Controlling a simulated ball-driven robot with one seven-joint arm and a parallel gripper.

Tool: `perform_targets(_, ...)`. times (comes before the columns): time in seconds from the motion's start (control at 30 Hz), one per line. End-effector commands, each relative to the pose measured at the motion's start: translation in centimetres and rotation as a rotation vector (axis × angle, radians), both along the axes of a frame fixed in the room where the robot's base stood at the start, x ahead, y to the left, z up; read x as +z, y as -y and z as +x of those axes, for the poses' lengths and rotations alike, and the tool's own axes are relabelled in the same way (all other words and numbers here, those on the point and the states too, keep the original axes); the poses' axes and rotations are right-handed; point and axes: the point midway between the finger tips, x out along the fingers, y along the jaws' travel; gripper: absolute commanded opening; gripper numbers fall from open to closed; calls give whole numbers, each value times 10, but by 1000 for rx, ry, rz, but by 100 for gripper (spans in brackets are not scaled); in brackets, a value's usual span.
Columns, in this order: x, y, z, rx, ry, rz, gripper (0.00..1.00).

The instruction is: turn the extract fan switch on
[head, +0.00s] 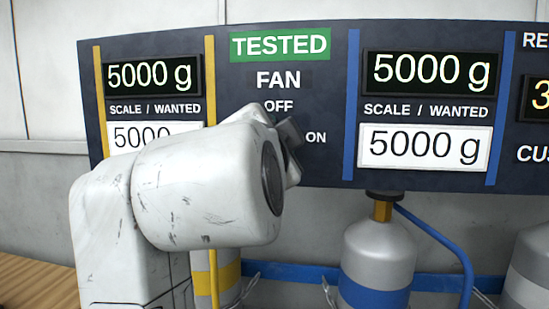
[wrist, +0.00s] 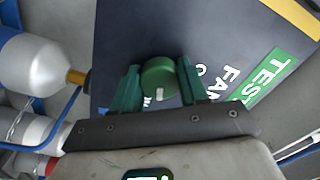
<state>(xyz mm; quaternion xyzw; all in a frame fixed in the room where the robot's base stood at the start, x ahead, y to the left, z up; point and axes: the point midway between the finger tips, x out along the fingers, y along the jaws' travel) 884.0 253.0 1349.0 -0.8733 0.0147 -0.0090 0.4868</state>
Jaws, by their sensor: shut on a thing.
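The fan switch is a round green knob (wrist: 158,72) with a white mark on its lower edge in the wrist view. My gripper (wrist: 160,82) has its two green fingers on either side of the knob and is shut on it. The white mark points down in that view, between the partly hidden ON and OFF lettering; I cannot tell the exact setting. In the head view my white wrist covers the knob. The FAN label (head: 278,80) shows above my wrist, with OFF below it and ON to the right.
The dark panel (head: 335,60) carries a green TESTED sign (head: 280,44) and scale displays reading 5000 g (head: 430,73). Below it stand a blue-banded gas cylinder (head: 379,262) with a blue hose (head: 435,235), and a yellow-banded one (head: 228,280) partly behind my arm.

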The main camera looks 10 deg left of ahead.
Motion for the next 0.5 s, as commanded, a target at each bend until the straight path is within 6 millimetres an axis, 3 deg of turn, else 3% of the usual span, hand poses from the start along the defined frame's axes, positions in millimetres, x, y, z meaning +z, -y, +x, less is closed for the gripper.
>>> perform_targets(0.03, -7, -2, 0, 2, -7, 37, 13)
perform_targets(0.5, -4, -2, 1, 2, 0, 274, 13)
